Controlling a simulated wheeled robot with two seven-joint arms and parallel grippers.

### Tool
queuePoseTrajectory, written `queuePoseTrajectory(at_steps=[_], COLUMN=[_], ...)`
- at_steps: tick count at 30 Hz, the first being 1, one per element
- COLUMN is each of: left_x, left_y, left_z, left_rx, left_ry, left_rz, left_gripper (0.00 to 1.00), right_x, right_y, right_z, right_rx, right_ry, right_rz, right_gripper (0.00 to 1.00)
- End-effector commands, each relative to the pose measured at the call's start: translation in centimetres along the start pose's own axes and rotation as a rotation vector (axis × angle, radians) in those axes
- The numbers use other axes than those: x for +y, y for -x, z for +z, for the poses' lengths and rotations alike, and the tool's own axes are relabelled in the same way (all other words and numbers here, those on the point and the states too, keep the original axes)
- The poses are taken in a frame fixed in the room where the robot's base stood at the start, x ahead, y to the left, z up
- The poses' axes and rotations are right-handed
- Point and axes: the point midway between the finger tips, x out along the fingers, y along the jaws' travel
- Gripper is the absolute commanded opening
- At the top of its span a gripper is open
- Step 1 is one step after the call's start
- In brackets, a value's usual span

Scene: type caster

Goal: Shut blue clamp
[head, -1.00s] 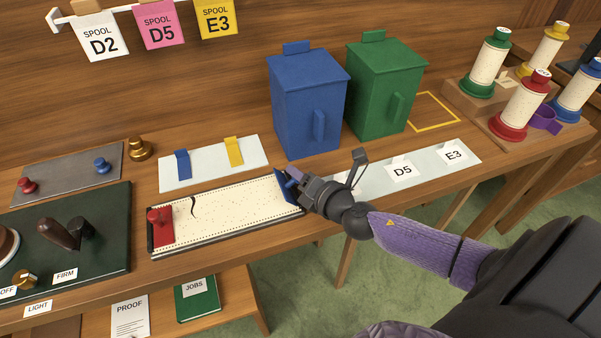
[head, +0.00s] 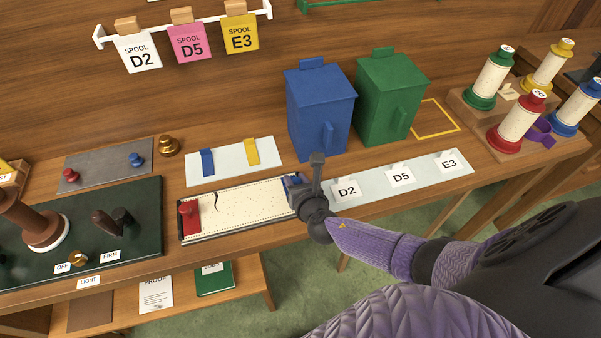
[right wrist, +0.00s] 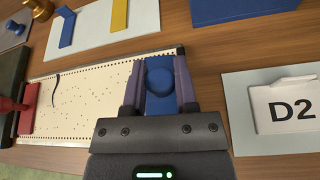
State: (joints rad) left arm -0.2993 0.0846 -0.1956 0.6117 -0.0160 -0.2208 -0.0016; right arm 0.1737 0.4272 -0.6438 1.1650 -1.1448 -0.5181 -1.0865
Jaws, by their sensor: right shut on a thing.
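The blue clamp (head: 293,180) is at the right end of a long tray holding a cream punched strip (head: 245,199). In the right wrist view the blue clamp (right wrist: 160,100) shows a flat blue plate with a round knob. My right gripper (right wrist: 159,84) has a finger on each side of it and is shut on it. In the head view my right gripper (head: 298,186) hides much of the clamp, and whether it is fully down is hard to tell. The red clamp (head: 188,219) lies across the strip's left end. My left gripper is not in view.
Blue bin (head: 318,105) and green bin (head: 388,95) stand behind. A pale board with label cards (head: 400,176) lies to the right. A pale plate (head: 230,163) with blue and yellow strips lies behind the tray. A dark green panel (head: 140,200) is at left.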

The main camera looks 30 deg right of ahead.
Motion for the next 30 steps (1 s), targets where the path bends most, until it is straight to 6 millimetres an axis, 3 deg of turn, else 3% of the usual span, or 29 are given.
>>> queuePoseTrajectory(at_steps=[10,28,29,30], left_x=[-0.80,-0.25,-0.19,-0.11], left_y=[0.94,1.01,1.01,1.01], left_z=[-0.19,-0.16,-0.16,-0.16], left_rx=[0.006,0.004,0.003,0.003], left_ry=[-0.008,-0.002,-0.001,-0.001], left_rz=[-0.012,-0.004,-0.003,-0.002], left_gripper=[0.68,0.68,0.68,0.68], right_x=[0.57,0.68,0.68,0.68], right_y=[-0.09,-0.14,-0.14,-0.14], right_z=[-0.23,-0.37,-0.37,-0.37], right_rx=[0.000,0.000,0.000,0.000], right_ry=[0.132,0.162,0.162,0.162], right_rz=[-0.055,-0.066,-0.066,-0.066], right_gripper=[0.00,0.00,0.42,0.51])
